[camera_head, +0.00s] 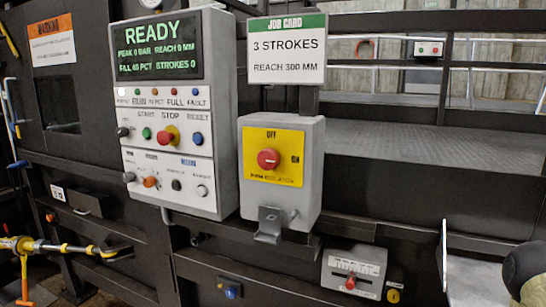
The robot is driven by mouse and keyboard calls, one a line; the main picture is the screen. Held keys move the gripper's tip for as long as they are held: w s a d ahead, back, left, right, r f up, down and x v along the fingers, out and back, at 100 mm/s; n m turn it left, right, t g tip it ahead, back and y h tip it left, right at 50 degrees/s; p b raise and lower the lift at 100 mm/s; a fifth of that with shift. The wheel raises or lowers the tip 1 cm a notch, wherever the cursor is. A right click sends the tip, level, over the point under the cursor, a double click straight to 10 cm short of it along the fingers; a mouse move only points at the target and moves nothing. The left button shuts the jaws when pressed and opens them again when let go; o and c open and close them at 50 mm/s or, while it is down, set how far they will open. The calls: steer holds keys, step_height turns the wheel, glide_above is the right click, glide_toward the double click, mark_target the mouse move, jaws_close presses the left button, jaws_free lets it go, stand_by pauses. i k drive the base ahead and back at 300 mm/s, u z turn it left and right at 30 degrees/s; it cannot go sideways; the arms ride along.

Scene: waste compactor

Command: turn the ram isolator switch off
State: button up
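The ram isolator switch is a red rotary knob (268,159) on a yellow plate (262,178) on the front of a grey box (308,160). The plate reads OFF above the knob and ON to its right. A pale mark on the knob seems to point right, towards ON. A grey metal hasp or bracket (268,228) hangs at the box's lower edge. Nothing touches the knob. My gripper is not in view. A dark rounded part at the lower right edge may belong to my arm.
Left of the box stands a control panel (206,140) with a READY display, lamps, buttons and a red stop button (166,137). A job card (287,50) is above the box. A lever scale unit (352,272) sits lower right. The space before the switch looks clear.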

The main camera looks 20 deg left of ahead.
mark_target(268, 159)
steer(key=z, duration=1.9)
steer(key=k, duration=1.1)
steer(key=u, duration=1.9)
